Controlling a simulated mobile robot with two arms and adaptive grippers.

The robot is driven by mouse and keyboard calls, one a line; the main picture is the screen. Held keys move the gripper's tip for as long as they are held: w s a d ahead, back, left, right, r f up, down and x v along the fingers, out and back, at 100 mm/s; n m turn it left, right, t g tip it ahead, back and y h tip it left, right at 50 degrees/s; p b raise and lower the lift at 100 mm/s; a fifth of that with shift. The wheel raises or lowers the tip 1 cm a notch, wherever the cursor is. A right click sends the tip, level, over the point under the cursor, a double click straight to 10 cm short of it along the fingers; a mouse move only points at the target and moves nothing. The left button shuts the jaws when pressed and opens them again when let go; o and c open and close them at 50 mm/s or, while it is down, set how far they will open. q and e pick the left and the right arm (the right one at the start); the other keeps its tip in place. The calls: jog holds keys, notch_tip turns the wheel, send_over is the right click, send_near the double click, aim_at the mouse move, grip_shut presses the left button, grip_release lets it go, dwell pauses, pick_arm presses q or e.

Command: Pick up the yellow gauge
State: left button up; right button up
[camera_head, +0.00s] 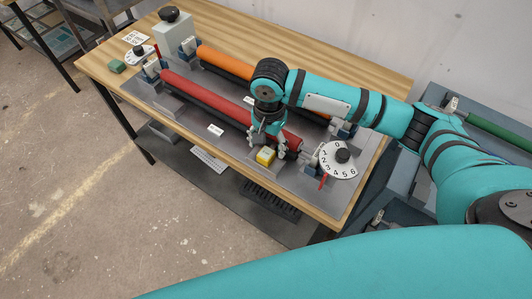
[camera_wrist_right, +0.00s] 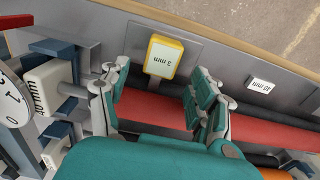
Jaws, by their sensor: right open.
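The yellow gauge (camera_head: 265,156) is a small block lying on the grey plate of the machine, near the table's front edge. In the right wrist view the yellow gauge (camera_wrist_right: 164,56) shows a white face marked "2 mm". My right gripper (camera_head: 269,142) is over the red roller, just behind the gauge. In the right wrist view my right gripper (camera_wrist_right: 158,95) is open and empty, with its fingers on either side of the line to the gauge. The gauge sits beyond the fingertips and does not appear gripped. My left gripper is not in view.
A red roller (camera_head: 213,104) and an orange roller (camera_head: 226,63) run along the machine. A numbered white dial (camera_head: 338,160) stands right of the gauge. A white label (camera_head: 215,129) lies left of it. A green block (camera_head: 117,66) is on the far left of the wooden table (camera_head: 107,83).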

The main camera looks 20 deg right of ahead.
aim_at(269, 149)
notch_tip(269, 149, down, 2)
jog(key=shift+d+f, duration=0.1)
jog(key=shift+f, duration=0.4)
jog(key=c, duration=1.3)
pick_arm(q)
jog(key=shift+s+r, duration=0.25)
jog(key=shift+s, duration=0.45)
pick_arm(e)
jog(key=shift+o, duration=0.2)
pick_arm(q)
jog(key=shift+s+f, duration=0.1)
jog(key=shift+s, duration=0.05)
pick_arm(e)
jog(key=shift+r, duration=0.15)
